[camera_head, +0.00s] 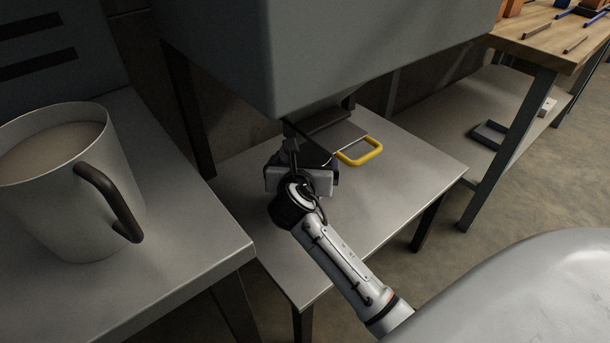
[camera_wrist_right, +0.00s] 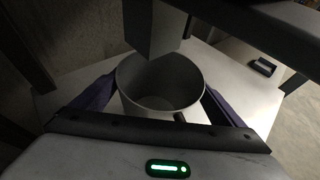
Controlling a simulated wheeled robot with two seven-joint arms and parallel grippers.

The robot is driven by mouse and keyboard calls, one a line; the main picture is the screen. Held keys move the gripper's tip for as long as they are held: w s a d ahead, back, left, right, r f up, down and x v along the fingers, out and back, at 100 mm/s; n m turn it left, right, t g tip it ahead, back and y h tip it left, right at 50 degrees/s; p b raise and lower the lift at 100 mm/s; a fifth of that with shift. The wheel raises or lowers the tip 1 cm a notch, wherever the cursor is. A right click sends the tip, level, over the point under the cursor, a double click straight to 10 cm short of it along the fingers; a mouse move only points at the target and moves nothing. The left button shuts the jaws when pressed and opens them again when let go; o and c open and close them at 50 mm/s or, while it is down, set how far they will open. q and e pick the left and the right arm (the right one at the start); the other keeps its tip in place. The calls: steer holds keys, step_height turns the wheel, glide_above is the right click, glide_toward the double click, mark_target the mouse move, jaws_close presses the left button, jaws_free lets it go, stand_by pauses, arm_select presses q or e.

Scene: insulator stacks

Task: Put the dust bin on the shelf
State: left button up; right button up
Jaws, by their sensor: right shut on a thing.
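The dust bin looks like a round, open, pale grey container (camera_wrist_right: 162,82) in the right wrist view, with a dark handle-like part low on its near side. My right gripper (camera_wrist_right: 158,100) is shut on it, with a purple finger on each side. In the head view my right gripper (camera_head: 318,150) is below the large grey box. A grey body with a yellow handle (camera_head: 360,152) shows just beyond it, partly hidden. I cannot tell whether the container touches the low table. Which surface is the shelf is unclear. My left gripper is not in view.
A low grey table (camera_head: 400,170) lies under the gripper, mostly clear. The large grey box (camera_head: 340,50) hangs close above. A big mug (camera_head: 70,210) stands on the left table (camera_head: 190,240). A workbench (camera_head: 540,45) with a lower shelf (camera_head: 440,105) stands right, holding a dark tray (camera_head: 492,136).

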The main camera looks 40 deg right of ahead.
step_height(320, 180, down, 3)
steer(key=shift+r+b, duration=0.15)
steer(key=shift+b, duration=0.75)
steer(key=shift+f, duration=0.35)
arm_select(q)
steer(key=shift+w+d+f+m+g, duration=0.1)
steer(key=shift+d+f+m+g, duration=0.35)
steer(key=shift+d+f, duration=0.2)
arm_select(e)
steer(key=shift+r, duration=0.1)
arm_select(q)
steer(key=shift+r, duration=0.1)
arm_select(e)
steer(key=o, duration=1.5)
steer(key=shift+f, duration=0.3)
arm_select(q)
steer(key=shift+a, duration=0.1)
arm_select(e)
steer(key=shift+o, duration=0.2)
steer(key=shift+r, duration=0.1)
